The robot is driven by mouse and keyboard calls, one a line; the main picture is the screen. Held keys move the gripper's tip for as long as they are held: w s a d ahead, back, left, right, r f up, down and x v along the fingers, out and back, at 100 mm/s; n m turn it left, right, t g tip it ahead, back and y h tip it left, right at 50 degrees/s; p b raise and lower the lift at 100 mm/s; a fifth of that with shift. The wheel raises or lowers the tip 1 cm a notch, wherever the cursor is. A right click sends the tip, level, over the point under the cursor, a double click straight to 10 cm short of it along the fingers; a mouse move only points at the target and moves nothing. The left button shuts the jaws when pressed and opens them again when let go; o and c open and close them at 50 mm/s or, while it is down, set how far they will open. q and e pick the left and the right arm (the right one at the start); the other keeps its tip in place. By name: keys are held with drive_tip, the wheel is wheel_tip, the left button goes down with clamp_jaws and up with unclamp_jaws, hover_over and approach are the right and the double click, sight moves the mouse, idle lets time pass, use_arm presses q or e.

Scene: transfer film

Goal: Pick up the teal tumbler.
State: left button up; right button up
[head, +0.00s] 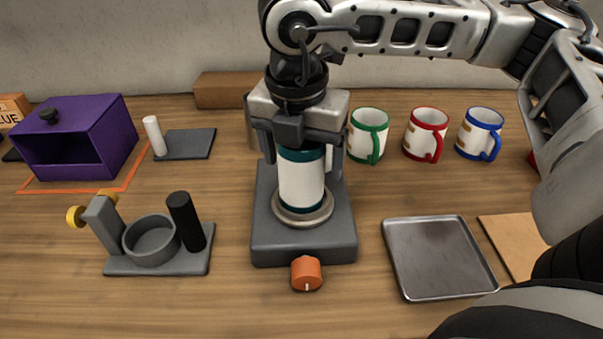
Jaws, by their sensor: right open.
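The teal tumbler (301,184) stands upright on the round plate of a dark grey base with an orange knob, in the middle of the head view. It has a wide white band with teal above and below. My right gripper (304,158) points down over it, with one finger on each side of its upper part. The jaws are open, and I cannot tell whether a finger touches the tumbler. The tumbler's top is hidden by the gripper. My left gripper is not in view.
Green, red and blue mugs (427,134) stand at the back right. A metal tray (440,258) lies right of the grey base (264,236). A grey fixture (152,240) and a purple box (75,137) are at left. The front table strip is clear.

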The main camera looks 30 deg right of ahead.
drive_tip(key=c, duration=1.2)
drive_tip(key=shift+c, duration=0.4)
drive_tip(key=shift+r, duration=0.2)
